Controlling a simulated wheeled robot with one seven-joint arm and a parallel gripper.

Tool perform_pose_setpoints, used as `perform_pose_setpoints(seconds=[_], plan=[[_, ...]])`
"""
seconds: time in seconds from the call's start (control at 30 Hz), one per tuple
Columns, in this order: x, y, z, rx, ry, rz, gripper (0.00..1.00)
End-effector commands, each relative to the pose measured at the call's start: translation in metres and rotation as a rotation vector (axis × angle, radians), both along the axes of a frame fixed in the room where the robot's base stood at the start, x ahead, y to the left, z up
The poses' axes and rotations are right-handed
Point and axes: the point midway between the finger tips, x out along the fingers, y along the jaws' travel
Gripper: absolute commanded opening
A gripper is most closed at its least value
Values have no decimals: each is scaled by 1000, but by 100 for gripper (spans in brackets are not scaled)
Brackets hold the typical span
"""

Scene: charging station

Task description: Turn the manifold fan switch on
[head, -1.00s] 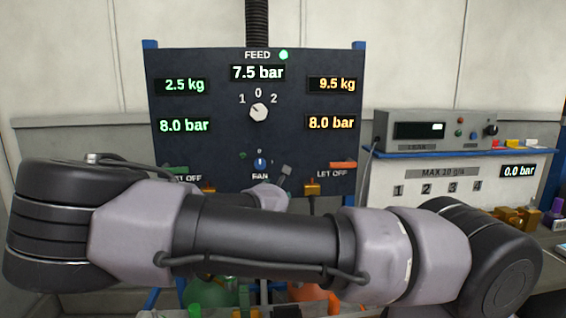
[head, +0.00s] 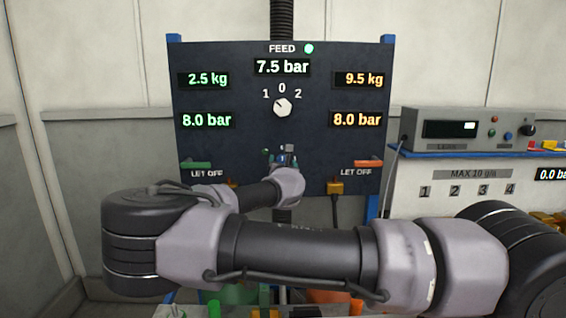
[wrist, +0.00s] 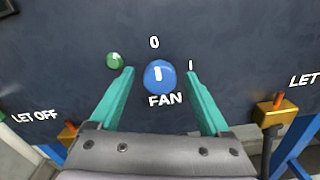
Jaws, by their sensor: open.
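The fan switch (wrist: 160,77) is a round blue knob on the dark manifold panel (head: 225,90), above the word FAN. Its white mark points up towards the 0; an I is printed to its right. My gripper (wrist: 160,73) is open, with one teal finger on each side of the knob in the wrist view. I see no finger touching it, and cannot tell how deep the fingertips reach. In the head view my gripper (head: 282,158) covers most of the switch. A green lamp (wrist: 115,61) sits to the knob's upper left.
The feed dial (head: 282,107) is above, its mark towards 1. A green LET OFF lever (head: 196,165) and an orange one (head: 368,163) flank the switch. Orange-tipped fittings (wrist: 277,108) sit low beside my gripper. A bench instrument (head: 468,132) stands to the right.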

Motion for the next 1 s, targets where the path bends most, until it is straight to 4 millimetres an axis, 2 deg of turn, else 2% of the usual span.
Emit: perform_pose_setpoints(seconds=[0.1,0.4,0.57,0.6,0.63,1.0], plan=[[8,0,0,0,0,-1,81],[10,0,0,0,0,-1,81],[10,0,0,1,0,-1,20],[10,0,0,1,0,-1,4],[10,0,0,1,0,-1,0],[10,-1,0,65,1,-1,0]])
